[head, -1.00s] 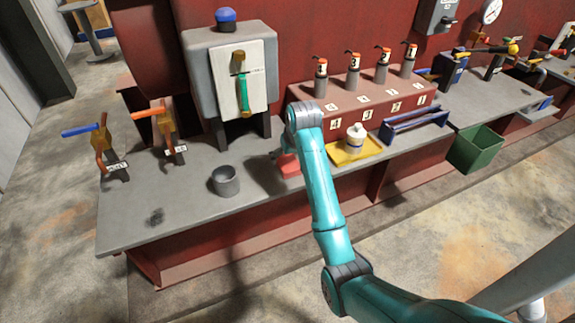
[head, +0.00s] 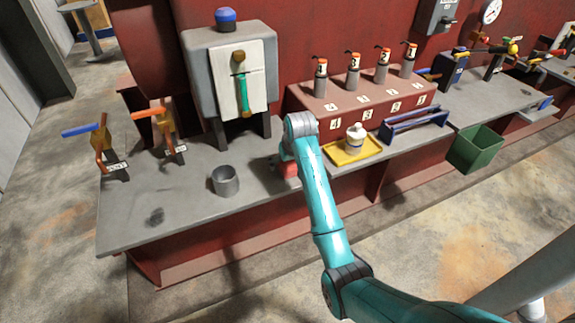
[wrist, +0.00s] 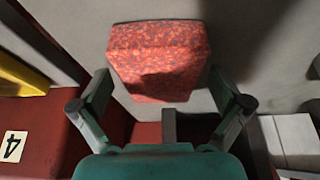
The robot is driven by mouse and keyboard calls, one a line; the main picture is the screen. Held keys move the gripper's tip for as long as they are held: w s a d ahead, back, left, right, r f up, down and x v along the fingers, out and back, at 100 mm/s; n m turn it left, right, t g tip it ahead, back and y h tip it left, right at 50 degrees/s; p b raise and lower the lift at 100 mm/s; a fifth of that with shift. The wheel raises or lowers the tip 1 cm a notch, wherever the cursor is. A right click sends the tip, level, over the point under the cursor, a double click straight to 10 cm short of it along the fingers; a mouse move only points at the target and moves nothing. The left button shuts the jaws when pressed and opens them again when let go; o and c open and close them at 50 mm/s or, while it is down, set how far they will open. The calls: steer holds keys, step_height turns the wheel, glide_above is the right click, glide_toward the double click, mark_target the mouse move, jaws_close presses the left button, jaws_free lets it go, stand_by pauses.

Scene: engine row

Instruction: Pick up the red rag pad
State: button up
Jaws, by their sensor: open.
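The red rag pad (wrist: 158,60) is a speckled red block lying on the grey bench top. In the wrist view it is just ahead of my gripper (wrist: 160,95), whose two fingers are apart, one toward each side of the pad's near edge. The gripper is open and holds nothing. I cannot tell whether the fingers touch the pad.
A grey cup (head: 225,181) stands left of the pad. A yellow tray (head: 369,152) with a white bottle (head: 355,138) is to the right. Behind are a grey cabinet (head: 200,70) and a red step (head: 300,97) with several numbered cylinders. The front-left bench top (head: 160,190) is mostly clear.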

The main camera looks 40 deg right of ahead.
steer(key=shift+f, duration=0.1)
stand_by(0.3)
steer(key=c, duration=1.2)
step_height(320, 180, up, 10)
steer(key=shift+r, duration=0.25)
